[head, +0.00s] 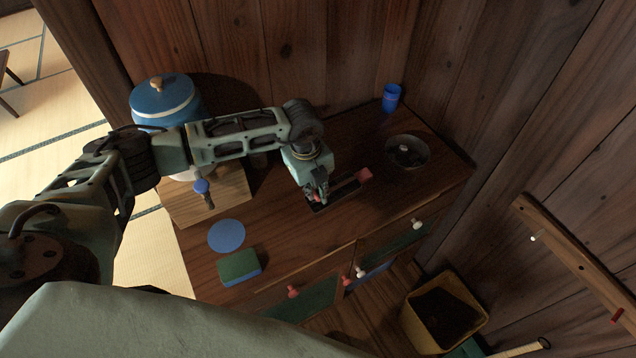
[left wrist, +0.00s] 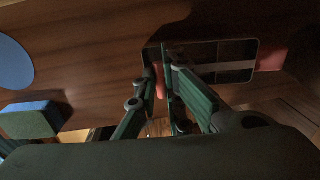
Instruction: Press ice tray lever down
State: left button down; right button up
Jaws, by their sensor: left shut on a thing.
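The dark ice tray (head: 347,195) lies on the wooden cabinet top, and its sections show in the left wrist view (left wrist: 205,52). A red block (head: 364,174) stands out at its right end; it also shows in the left wrist view (left wrist: 271,60). My left gripper (head: 320,196) points down at the tray's left part. In the left wrist view its fingers (left wrist: 160,72) are close together around a narrow reddish piece (left wrist: 160,84). The fingers hide most of that piece, so I cannot tell whether it is the lever. My right gripper is not in view.
A blue pot (head: 166,98), a wooden board (head: 220,203), a blue disc (head: 226,236) and a green-blue sponge (head: 239,267) are at left. A dark bowl (head: 407,152) and blue cup (head: 391,97) stand at back right. Wooden walls close the back and right.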

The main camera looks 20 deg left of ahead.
pick_arm(q)
jog(key=shift+s+a+f+b, duration=0.1)
jog(key=shift+s+f+b, duration=0.1)
jog(key=shift+f+b, duration=0.4)
jog(key=shift+s+f, duration=0.15)
jog(key=shift+f, duration=0.15)
jog(key=shift+s+f, duration=0.15)
jog(key=shift+f, duration=0.05)
jog(key=c, duration=1.8)
grip_release()
jog(key=shift+a, duration=0.15)
jog(key=shift+w+r, duration=0.1)
jog(key=shift+w, duration=0.1)
jog(key=shift+r, duration=0.15)
jog(key=r, duration=0.7)
jog(key=s+r, duration=0.1)
jog(key=r, duration=0.3)
jog(key=shift+a+r, duration=0.3)
jog(key=shift+a, duration=0.1)
